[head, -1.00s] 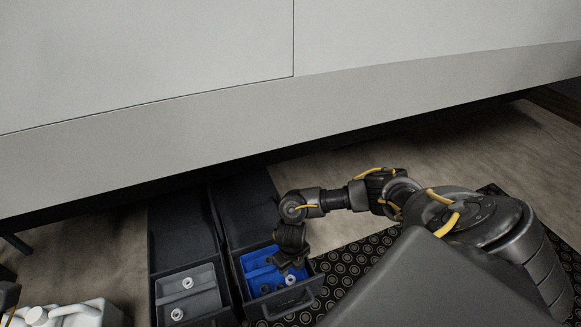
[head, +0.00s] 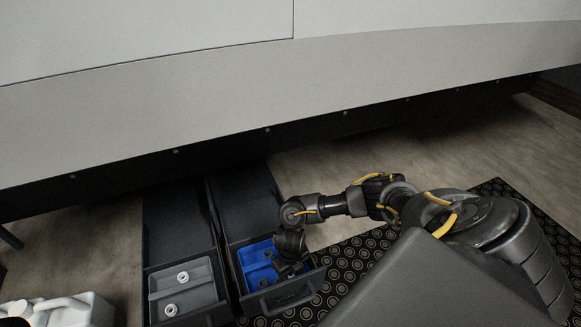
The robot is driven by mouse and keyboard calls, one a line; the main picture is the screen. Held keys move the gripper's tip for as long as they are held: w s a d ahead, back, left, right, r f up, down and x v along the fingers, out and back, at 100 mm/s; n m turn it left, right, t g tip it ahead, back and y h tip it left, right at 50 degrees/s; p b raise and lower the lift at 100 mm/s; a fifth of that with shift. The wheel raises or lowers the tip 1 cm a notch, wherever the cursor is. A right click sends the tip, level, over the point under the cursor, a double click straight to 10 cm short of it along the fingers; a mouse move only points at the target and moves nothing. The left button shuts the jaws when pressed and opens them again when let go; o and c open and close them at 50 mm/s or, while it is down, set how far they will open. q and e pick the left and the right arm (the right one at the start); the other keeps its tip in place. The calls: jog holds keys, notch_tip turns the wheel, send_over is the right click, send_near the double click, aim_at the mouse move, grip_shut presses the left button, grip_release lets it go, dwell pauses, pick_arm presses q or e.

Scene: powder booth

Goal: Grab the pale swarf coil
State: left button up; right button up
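Two more pale coils (head: 183,277) (head: 171,310) lie in the grey tray. My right gripper (head: 290,270) points down over the right side of the blue tray. Its fingers are dark and small, and what is between them is hidden. My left gripper is not in view.
The blue tray sits in a dark drawer (head: 290,296). The grey tray (head: 205,290) stands left of it in a similar drawer. A big pale cabinet (head: 250,90) overhangs behind. A white jug (head: 60,310) stands at lower left. A patterned black mat (head: 345,262) lies right.

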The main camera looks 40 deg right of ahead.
jog(key=shift+c, duration=0.2)
jog(key=c, duration=0.5)
jog(key=shift+c, duration=0.2)
